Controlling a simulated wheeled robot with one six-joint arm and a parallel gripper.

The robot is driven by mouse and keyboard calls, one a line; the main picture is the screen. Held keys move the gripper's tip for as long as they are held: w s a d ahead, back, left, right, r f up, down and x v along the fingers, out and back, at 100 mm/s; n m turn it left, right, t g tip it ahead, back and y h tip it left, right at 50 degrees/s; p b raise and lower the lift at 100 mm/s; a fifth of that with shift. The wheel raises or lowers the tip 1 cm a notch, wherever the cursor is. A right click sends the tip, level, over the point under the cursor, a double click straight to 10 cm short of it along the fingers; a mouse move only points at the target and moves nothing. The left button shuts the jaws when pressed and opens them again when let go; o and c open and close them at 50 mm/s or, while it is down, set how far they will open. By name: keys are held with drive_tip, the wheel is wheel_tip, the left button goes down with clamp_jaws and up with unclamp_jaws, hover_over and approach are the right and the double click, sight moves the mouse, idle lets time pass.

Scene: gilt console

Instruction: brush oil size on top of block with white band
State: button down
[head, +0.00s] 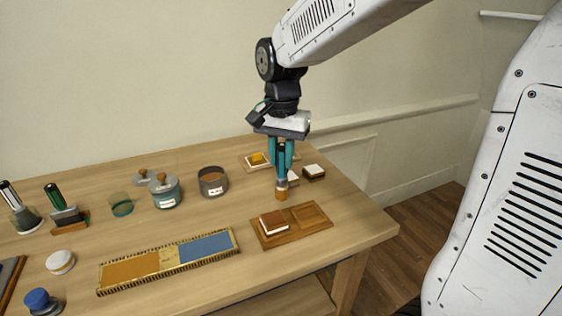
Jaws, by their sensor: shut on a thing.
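My gripper (281,172) points down over the right part of the table, its teal fingers shut on a brush (282,191). Only the tan-orange lower end of the brush shows below the fingertips; the rest is hidden between them. A reddish-brown block with a pale band (273,223) sits in the left recess of a wooden tray (292,238), in front of and below the brush. A dark block with a white top (314,171) stands to the right of the gripper. Another pale block (293,179) is partly hidden behind the brush. I cannot tell whether the brush touches anything.
A small tray with a yellow patch (256,160) lies behind the gripper. A brown-filled tin (213,182), a labelled jar (166,191) and a glass dish (121,205) stand left. A long gilt panel (168,262) lies in front. The tray's right recess is empty.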

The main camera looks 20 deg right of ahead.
drive_tip(key=shift+r, duration=1.35)
drive_tip(key=shift+s, duration=0.1)
